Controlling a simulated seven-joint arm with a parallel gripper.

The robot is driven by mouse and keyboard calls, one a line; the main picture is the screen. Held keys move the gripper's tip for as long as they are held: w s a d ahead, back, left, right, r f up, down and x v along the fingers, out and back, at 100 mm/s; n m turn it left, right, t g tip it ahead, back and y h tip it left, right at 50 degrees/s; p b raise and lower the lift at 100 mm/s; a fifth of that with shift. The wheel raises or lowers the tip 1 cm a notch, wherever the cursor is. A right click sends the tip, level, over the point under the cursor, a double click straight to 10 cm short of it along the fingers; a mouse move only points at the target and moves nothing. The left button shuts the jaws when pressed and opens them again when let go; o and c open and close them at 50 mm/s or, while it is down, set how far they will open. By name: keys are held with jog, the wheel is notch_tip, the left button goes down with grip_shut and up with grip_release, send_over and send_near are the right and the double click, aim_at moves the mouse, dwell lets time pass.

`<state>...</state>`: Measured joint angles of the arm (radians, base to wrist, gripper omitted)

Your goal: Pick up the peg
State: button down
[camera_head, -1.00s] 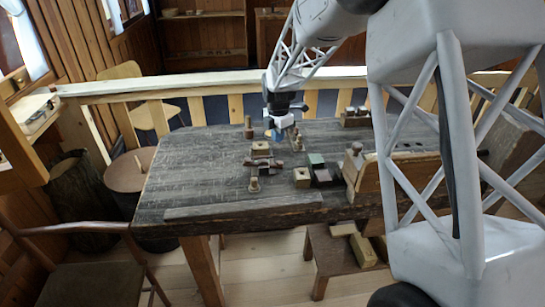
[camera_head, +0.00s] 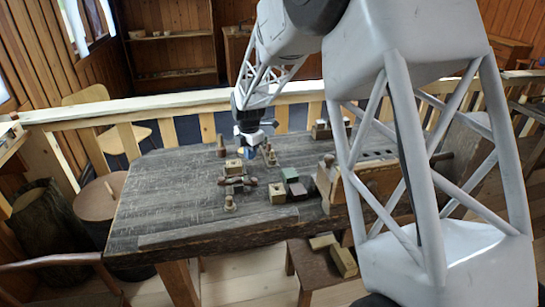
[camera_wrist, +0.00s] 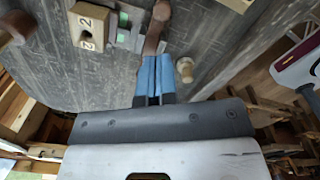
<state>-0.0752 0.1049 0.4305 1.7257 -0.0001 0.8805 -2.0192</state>
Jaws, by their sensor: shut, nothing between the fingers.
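Several turned wooden pieces stand on the table, and I cannot tell which one is the peg. A dark brown one (camera_head: 220,146) stands upright at the back, a pale one (camera_head: 229,203) near the front, and another (camera_head: 270,156) just right of my gripper (camera_head: 242,153). In the wrist view my gripper (camera_wrist: 155,80) has its blue fingers together and empty. A short pale turned piece (camera_wrist: 185,70) is close to their right, apart from them. A brown elongated piece (camera_wrist: 154,28) lies beyond the tips, partly hidden by them.
A block with a hole (camera_head: 233,166) sits near my gripper; a block marked 2 (camera_wrist: 90,25) shows in the wrist view. A green-topped block (camera_head: 290,174) and a wooden rack (camera_head: 345,190) stand to the right. The table's left part (camera_head: 165,190) is clear.

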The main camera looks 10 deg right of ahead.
dwell(0.3)
jog(key=c, duration=0.9)
grip_release()
jog(key=shift+c, duration=0.2)
jog(key=m, duration=0.8)
send_over(272, 150)
notch_tip(272, 150, down, 2)
jog(key=shift+a+f, duration=0.1)
jog(key=shift+f, duration=0.15)
jog(key=shift+f, duration=0.1)
jog(key=shift+f, duration=1.2)
jog(key=shift+s+f, duration=0.1)
